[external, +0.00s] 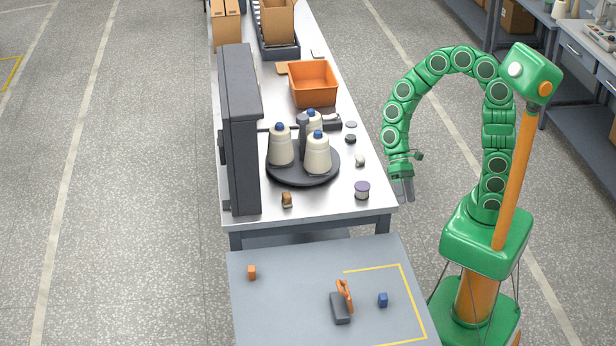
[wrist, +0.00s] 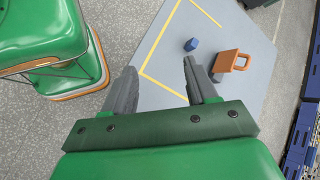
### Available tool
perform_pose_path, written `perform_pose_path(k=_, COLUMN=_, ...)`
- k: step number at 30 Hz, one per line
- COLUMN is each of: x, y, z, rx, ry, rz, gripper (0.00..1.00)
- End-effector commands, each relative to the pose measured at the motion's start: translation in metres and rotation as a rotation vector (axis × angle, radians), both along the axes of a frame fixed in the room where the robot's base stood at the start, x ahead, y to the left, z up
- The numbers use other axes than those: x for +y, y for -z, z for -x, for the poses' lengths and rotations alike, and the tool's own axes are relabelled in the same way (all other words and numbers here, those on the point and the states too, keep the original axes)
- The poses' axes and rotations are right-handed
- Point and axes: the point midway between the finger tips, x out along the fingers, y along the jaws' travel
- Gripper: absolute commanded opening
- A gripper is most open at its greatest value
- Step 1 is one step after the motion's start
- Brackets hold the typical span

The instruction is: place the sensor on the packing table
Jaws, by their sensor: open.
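My gripper (external: 408,188) hangs open and empty in the air, right of the white table's near corner. Its two fingers also show apart in the wrist view (wrist: 160,78), with nothing between them. A low grey table (external: 280,312), likely the packing table, stands in front, with a yellow outline on its top. On it are a small blue block (external: 382,300), a dark grey piece with an orange loop handle (external: 340,306) and a small orange block (external: 251,272). The blue block (wrist: 191,45) and handled piece (wrist: 222,70) show in the wrist view. I cannot tell which thing is the sensor.
The white table (external: 243,222) behind carries a dark round tray (external: 301,179) with several cones, a dark upright panel (external: 241,130) and an orange bin (external: 314,88). A purple-topped spool (external: 362,190) and a small brown piece (external: 287,200) stand near its front edge.

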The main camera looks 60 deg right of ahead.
Motion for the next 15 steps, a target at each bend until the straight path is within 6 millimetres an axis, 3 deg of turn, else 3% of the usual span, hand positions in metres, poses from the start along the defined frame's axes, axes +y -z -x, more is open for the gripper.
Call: perform_pose_path(k=15, x=0.100, y=0.054, z=0.003, rx=0.277, ry=0.128, rz=-0.043, gripper=0.57)
